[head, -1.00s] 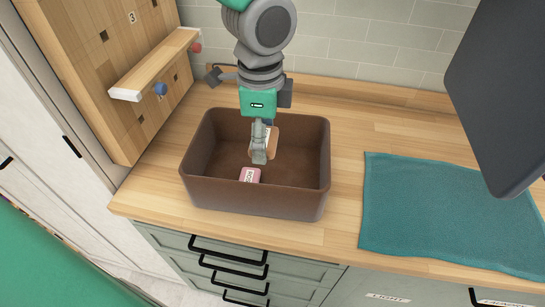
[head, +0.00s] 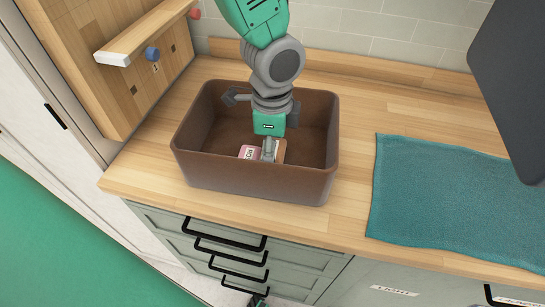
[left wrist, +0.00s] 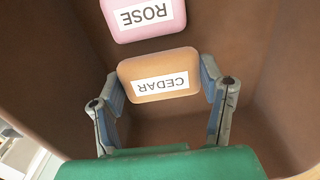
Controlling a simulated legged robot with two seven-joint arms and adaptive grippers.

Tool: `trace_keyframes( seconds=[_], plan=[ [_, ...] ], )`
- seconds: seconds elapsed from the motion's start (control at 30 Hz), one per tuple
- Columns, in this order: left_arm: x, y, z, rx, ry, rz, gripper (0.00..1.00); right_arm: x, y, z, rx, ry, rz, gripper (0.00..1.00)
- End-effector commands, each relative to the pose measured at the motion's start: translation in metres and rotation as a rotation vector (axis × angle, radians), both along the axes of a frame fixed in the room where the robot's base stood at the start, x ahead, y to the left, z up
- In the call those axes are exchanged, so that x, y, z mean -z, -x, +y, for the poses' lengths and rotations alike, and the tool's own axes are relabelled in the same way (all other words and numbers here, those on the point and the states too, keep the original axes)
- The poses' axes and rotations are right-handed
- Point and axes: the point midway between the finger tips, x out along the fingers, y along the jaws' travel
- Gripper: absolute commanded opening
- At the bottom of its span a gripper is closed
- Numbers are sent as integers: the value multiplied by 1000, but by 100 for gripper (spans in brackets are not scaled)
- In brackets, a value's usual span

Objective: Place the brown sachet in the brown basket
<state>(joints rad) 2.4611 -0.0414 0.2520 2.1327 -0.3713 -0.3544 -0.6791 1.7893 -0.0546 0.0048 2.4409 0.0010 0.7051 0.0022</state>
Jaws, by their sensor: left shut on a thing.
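The brown basket (head: 255,180) stands on the wooden counter. My left gripper (head: 268,150) reaches down inside it from above. It is shut on the brown sachet (head: 280,151), which bears a CEDAR label. In the left wrist view the brown sachet (left wrist: 160,68) sits between the two fingers of my left gripper (left wrist: 162,90). A pink sachet (head: 249,152) labelled ROSE lies in the basket beside the brown one. It also shows in the left wrist view (left wrist: 152,32). I cannot tell whether the brown sachet touches the basket floor.
A teal towel (head: 445,205) lies flat on the counter (head: 355,110) to the right. A dark panel (head: 510,90) hangs at the upper right. A wooden pegboard (head: 110,70) with a rail stands at the left. Drawers (head: 230,250) are below the counter.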

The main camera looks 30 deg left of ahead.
Motion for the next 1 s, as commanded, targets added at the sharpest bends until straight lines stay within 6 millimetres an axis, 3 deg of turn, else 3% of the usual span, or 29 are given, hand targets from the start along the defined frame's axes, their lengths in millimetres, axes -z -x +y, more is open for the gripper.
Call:
trace_keyframes(
  seconds=[0.23,0.57,0.6,0.63,1.0],
  plan=[
    [33,0,0,1,-1,3,43,3,0,0,0,0,0,40],
    [36,0,0,0,-1,1,43,3,0,0,0,0,0,40],
    [35,0,0,0,0,1,73,3,0,0,0,0,0,40],
    [35,0,0,0,0,1,84,3,0,0,0,0,0,40],
    [28,-1,0,-1,1,-1,84,2,0,0,0,0,0,40]
  ],
)
